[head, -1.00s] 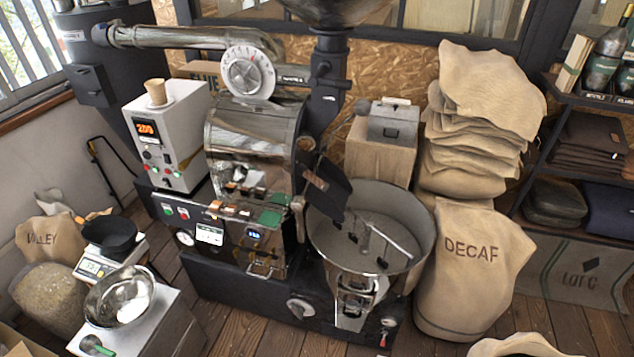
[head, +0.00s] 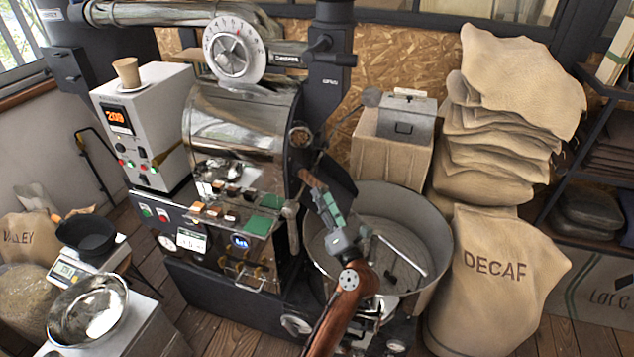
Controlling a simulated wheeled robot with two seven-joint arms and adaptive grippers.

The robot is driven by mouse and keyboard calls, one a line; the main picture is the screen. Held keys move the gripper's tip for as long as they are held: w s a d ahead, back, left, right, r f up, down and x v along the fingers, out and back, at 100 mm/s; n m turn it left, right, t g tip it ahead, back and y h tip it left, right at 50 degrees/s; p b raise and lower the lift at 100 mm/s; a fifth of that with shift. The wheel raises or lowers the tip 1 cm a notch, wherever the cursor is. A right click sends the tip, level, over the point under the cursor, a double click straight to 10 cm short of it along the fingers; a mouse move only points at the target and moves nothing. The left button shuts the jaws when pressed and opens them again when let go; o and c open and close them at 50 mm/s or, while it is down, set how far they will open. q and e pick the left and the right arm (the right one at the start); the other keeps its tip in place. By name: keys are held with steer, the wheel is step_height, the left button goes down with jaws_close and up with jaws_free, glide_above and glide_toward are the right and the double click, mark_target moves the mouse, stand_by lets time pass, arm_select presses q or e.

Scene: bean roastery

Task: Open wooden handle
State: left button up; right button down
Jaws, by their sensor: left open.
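A brown wooden handle (head: 311,180) sits at the roaster's (head: 240,125) front discharge, next to a dark chute flap (head: 339,186) over the round cooling bin. My left gripper (head: 324,200) comes up from below over the cooling bin. It is open, with its fingertips close below the wooden handle. I cannot tell whether they touch it. The gripper partly covers the lower end of the handle and the chute. My right gripper is not in view.
The cooling bin (head: 441,245) with its stirring arm lies under my left gripper. A paler knobbed lever (head: 290,211) is just left of the handle. A control box (head: 140,130) stands left; stacked sacks (head: 505,130) and a DECAF sack (head: 490,275) stand right.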

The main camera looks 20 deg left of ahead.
mark_target(314, 182)
arm_select(q)
steer(key=x, duration=0.5)
steer(key=shift+a, duration=0.45)
steer(key=shift+w+a, duration=0.2)
steer(key=shift+w, duration=0.15)
steer(key=shift+w+a+r, duration=0.15)
steer(key=c, duration=0.7)
jaws_close()
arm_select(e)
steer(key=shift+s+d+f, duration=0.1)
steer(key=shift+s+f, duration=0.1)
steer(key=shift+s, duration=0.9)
